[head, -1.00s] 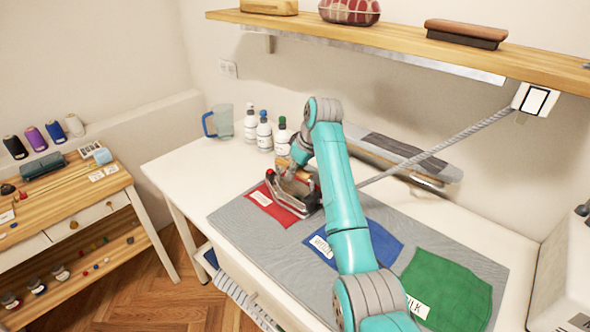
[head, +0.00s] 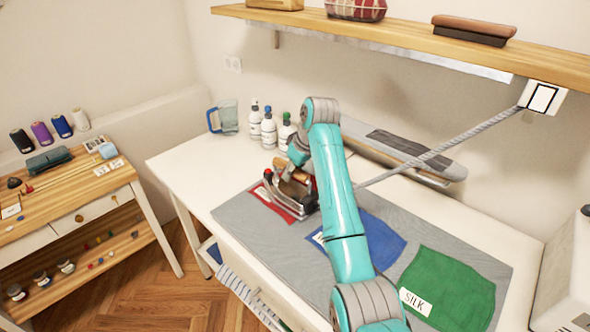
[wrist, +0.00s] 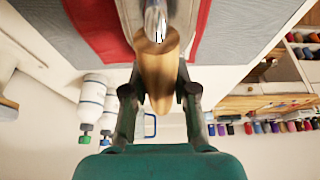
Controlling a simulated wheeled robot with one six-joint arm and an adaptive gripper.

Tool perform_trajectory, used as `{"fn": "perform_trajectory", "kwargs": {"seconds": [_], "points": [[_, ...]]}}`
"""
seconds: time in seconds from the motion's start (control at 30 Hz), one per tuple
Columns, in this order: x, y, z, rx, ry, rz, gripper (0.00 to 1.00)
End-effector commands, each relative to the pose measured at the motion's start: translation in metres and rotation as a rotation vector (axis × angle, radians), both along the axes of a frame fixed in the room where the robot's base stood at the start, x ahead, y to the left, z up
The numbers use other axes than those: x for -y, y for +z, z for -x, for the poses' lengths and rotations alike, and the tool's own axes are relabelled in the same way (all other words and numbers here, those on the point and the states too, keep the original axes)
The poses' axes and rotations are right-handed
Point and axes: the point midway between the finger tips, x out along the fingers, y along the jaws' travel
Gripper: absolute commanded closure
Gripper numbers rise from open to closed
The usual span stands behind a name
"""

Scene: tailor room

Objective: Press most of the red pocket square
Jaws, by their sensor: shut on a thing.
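The red pocket square (head: 273,204) lies on the grey pressing mat (head: 240,218), at its far left end. An iron (head: 305,204) with a wooden handle stands over the square and hides much of it. In the head view I cannot tell whether its soleplate touches the cloth. My gripper (wrist: 160,92) is shut on the wooden handle (wrist: 157,75). The wrist view shows red cloth (wrist: 97,28) on both sides of the iron's metal body.
A blue cloth (head: 378,238) and a green cloth (head: 447,282) lie on the mat to the right. Several bottles (head: 268,130) and a blue-handled jug (head: 224,117) stand behind. A sleeve board (head: 410,150) and a slanted grey cord (head: 440,150) are behind my arm, below a wall shelf (head: 400,30).

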Motion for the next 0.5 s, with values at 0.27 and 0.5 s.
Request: {"fn": "perform_trajectory", "kwargs": {"seconds": [0.27,0.5], "points": [[-0.007,0.000,0.008,0.000,0.002,-0.001,1.00],[-0.012,0.000,0.014,0.000,0.002,0.000,1.00]]}}
